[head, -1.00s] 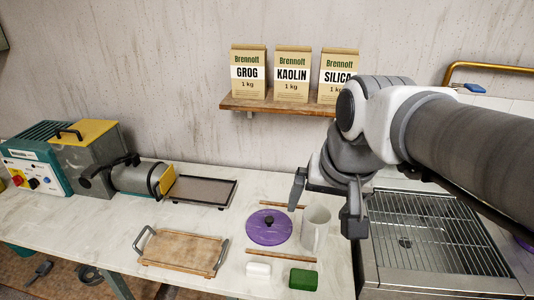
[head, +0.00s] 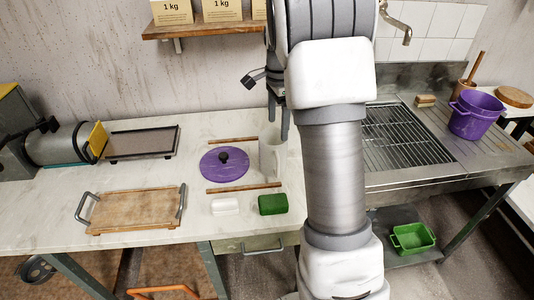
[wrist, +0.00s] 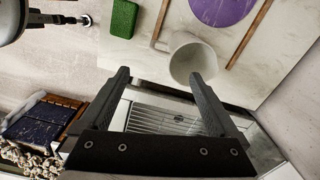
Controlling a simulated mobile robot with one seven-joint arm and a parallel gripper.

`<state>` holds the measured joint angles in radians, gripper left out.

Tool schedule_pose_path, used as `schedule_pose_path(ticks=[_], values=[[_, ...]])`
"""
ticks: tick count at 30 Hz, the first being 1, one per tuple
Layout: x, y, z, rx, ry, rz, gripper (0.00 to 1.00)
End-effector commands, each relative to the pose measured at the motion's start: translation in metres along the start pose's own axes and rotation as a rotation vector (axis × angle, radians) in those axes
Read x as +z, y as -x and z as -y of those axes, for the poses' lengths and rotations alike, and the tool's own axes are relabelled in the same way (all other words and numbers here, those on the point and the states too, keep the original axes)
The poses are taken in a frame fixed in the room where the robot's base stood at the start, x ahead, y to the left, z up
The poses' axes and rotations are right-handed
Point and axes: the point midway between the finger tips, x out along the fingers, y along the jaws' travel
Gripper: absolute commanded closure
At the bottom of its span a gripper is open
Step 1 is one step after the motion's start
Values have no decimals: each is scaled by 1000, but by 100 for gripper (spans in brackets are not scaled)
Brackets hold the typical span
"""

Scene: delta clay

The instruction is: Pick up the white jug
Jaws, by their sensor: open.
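The white jug (head: 269,158) stands upright on the worktop, beside the purple lid, partly hidden by my arm in the head view. In the wrist view I look down into the mouth of the jug (wrist: 194,62), with its handle toward the left. My gripper (wrist: 166,80) is open and empty, its two fingers spread on the near side of the jug's rim. In the head view my gripper (head: 278,118) is mostly hidden behind my arm, with a finger near the jug's top. I cannot tell whether it touches.
A purple lid (head: 224,165) lies between two wooden sticks (head: 244,188). A green block (head: 273,204) and a white block (head: 225,206) lie in front. A wooden tray (head: 136,207) is at left.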

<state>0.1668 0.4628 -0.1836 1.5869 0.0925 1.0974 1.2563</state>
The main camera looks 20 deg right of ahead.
Motion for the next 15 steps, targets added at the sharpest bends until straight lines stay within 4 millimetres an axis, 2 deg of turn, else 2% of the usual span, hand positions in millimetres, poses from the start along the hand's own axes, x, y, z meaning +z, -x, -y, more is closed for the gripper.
schedule_pose_path(ticks=[5,15], values=[[-1,-29,0,7,-13,1,4],[-1,-101,0,7,-10,1,4]])
